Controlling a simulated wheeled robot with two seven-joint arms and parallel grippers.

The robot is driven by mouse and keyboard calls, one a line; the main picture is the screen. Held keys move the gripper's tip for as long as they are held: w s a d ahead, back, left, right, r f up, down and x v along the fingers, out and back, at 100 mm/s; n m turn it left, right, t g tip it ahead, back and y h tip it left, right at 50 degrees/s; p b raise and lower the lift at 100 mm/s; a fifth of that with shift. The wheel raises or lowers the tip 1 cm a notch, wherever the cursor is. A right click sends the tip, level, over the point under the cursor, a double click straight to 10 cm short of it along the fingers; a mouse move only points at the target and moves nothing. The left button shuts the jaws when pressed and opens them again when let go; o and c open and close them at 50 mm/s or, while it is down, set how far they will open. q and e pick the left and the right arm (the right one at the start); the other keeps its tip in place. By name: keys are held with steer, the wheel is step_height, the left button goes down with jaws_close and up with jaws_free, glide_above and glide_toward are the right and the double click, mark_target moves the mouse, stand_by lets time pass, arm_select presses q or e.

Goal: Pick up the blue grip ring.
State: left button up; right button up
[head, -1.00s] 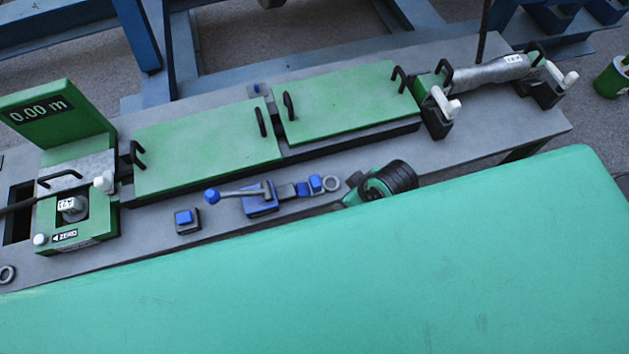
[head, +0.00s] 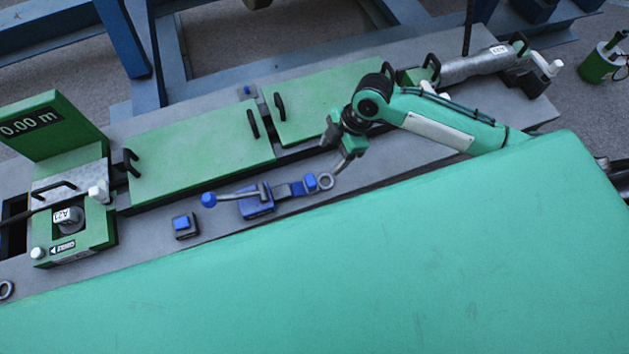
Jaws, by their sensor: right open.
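The blue grip ring shows as a small blue block (head: 311,182) with a grey ring at its right end. It lies on the grey bench, at the right end of a blue lever clamp (head: 256,203). My right gripper (head: 336,157) hangs just above and to the right of the ring. Its fingers are apart with nothing seen between them. One fingertip appears close to the grey ring; I cannot tell if it touches. My left gripper is not in view.
A small blue button box (head: 184,225) stands left of the clamp. Green covers (head: 203,155) with black handles lie behind. A green meter display (head: 45,125) stands at the left. A large teal surface (head: 330,270) fills the foreground.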

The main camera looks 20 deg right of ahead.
mark_target(313, 181)
steer(key=p+x, duration=0.2)
steer(key=x, duration=0.6)
steer(key=shift+a+f, duration=0.1)
steer(key=shift+a, duration=0.05)
steer(key=p+x, duration=0.2)
steer(key=x, duration=0.2)
steer(key=shift+s+a+f, duration=0.1)
steer(key=shift+a+f, duration=0.1)
steer(key=shift+f, duration=0.4)
steer(key=c, duration=1.2)
steer(key=shift+r, duration=0.15)
step_height(313, 181, up, 20)
steer(key=b, duration=0.4)
